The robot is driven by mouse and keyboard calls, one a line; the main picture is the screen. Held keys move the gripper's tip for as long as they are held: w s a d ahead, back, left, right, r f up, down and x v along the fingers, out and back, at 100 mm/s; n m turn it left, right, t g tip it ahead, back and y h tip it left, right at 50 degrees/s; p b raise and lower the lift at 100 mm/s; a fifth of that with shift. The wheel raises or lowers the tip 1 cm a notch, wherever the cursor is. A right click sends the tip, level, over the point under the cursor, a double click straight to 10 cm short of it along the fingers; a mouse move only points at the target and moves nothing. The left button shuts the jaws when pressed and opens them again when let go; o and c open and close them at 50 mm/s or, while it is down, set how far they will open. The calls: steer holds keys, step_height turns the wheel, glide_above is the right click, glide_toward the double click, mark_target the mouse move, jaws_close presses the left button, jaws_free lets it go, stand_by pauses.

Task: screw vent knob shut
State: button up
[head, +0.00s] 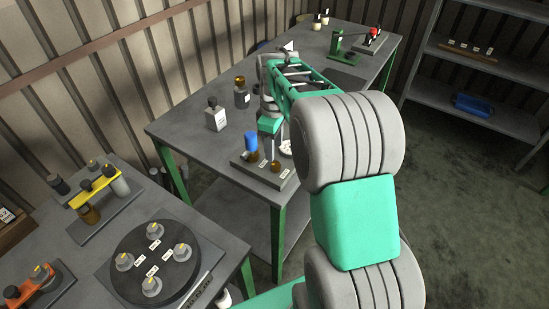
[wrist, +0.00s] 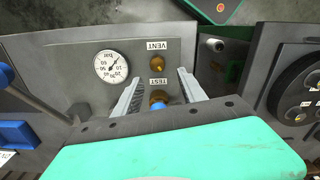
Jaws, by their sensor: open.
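In the wrist view, a grey panel (wrist: 110,45) carries a brass vent knob (wrist: 157,63) under a VENT label (wrist: 157,45). A second brass fitting (wrist: 158,97) sits below the TEST label (wrist: 157,82), with a blue part (wrist: 158,106) at its lower side. A round white gauge (wrist: 111,66) is left of the vent knob. My gripper (wrist: 160,73) is open, its two pale fingers reaching toward the panel on either side of the knob column. I see no finger contact with the vent knob.
A round turntable (head: 119,274) with several knobbed items is on the nearer table.

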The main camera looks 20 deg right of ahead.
mark_target(274, 163)
steer(key=shift+w+d+f, duration=0.15)
steer(key=shift+d+f, duration=0.05)
steer(key=shift+f, duration=0.15)
step_height(274, 163, down, 7)
steer(key=shift+f+p, duration=0.1)
steer(key=shift+p, duration=0.45)
steer(key=shift+c, duration=0.3)
jaws_close()
